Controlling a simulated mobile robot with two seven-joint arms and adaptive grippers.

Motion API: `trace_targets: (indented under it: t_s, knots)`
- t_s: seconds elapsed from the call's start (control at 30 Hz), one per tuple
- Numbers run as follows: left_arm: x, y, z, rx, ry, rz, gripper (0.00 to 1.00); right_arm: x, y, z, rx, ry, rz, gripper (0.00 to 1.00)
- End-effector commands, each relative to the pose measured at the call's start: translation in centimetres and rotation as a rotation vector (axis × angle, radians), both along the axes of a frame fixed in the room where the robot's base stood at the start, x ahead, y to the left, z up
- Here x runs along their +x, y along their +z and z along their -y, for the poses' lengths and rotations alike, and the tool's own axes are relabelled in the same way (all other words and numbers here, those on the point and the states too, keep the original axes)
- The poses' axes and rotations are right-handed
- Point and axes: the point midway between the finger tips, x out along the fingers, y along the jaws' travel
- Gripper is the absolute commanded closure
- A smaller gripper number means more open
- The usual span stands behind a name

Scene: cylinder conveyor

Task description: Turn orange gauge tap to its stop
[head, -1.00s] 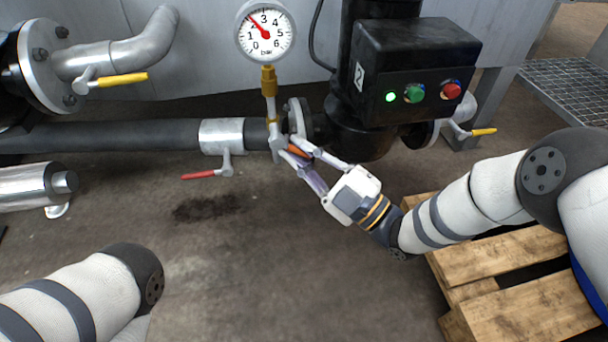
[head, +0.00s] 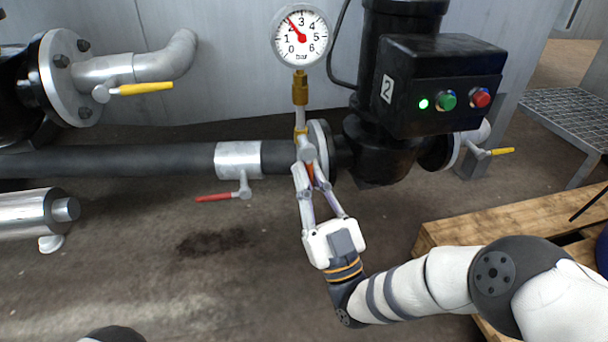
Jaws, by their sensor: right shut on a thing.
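The orange gauge tap handle (head: 311,171) shows as a small orange strip under the pressure gauge (head: 300,37), at the foot of its brass stem. My right gripper (head: 309,176) comes up from below and is shut on the orange handle, which is mostly hidden between the fingers. The handle points roughly down in the picture. The gauge needle points up and left, near 2 to 3 bar. My left gripper is not in view; only a bit of my left arm shows at the bottom edge.
A black pipe (head: 110,162) runs behind the tap, with a red lever (head: 215,197) to its left. A black pump box (head: 440,85) with lit buttons stands to the right. A wooden pallet (head: 480,228) lies lower right.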

Motion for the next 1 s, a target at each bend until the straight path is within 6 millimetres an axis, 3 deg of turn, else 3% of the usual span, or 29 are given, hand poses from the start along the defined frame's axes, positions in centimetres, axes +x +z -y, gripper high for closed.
trace_targets:
  t_s: [0.77, 0.8, 0.87, 1.0]
  knots:
    - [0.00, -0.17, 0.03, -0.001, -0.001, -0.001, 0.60, -0.01, 0.14, 0.08, 0.089, -0.002, -0.027, 1.00]
    - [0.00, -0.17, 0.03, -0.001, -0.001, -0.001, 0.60, -0.01, 0.14, 0.08, 0.089, -0.002, -0.027, 0.82]
    - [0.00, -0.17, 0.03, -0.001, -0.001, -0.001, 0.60, -0.02, 0.14, 0.07, 0.088, -0.002, -0.026, 0.69]
    - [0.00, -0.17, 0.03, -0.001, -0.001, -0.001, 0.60, -0.05, 0.08, 0.04, 0.087, -0.001, -0.028, 0.69]
